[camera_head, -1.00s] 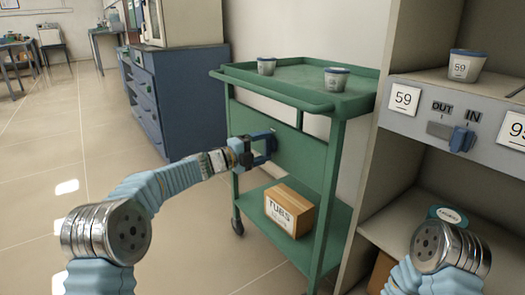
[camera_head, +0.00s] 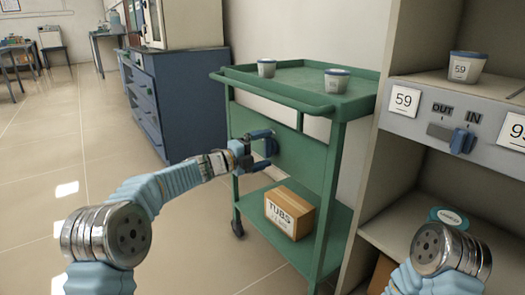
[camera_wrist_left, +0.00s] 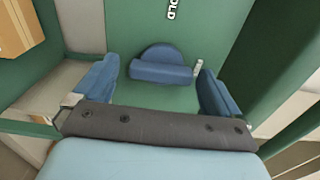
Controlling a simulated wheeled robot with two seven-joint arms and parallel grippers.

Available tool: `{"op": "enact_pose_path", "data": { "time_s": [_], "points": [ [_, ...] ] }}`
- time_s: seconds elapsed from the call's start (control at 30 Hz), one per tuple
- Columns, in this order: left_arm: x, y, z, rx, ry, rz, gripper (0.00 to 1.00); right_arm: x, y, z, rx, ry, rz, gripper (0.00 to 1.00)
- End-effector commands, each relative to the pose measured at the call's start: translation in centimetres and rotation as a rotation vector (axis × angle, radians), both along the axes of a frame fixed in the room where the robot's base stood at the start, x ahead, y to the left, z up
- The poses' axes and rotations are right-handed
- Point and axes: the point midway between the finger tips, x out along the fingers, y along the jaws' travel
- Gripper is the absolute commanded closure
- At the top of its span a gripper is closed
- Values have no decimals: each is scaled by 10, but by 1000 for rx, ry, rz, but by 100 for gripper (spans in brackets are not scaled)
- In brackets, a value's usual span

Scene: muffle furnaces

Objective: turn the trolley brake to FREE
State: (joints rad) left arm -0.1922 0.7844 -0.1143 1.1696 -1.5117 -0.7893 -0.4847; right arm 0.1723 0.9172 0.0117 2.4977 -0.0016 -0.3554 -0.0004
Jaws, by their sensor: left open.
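The green trolley (camera_head: 232,73) stands in the middle of the head view. Its brake knob (camera_head: 271,147) is blue, on the green side panel. In the left wrist view the knob (camera_wrist_left: 160,58) is a rounded disc with a raised bar lying across the picture. Part of a white label (camera_wrist_left: 172,9) reading "OLD" shows above it; no FREE label is readable. My left gripper (camera_head: 262,149) is open in front of the panel. In the left wrist view its fingers (camera_wrist_left: 158,75) stand either side of the knob, with gaps between. My right gripper is out of view.
Two tubs (camera_head: 336,80) stand on the trolley's top, and a cardboard box (camera_head: 289,211) on its lower shelf. A grey shelf unit (camera_head: 393,120) with a blue OUT/IN slider stands close on the right. Blue cabinets (camera_head: 145,100) stand behind.

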Motion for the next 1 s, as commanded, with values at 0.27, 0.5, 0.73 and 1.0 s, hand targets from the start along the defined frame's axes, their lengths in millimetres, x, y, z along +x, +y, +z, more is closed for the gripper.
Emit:
{"op": "enact_pose_path", "data": {
  "time_s": [0.27,0.5,0.73,1.0],
  "points": [
    [-12,19,2,-1,0,3,2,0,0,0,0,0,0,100],
    [-48,67,2,-2,1,4,2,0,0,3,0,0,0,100],
    [-73,102,1,0,0,2,2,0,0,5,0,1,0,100],
    [-82,112,0,0,0,0,2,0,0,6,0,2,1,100]
  ]
}}
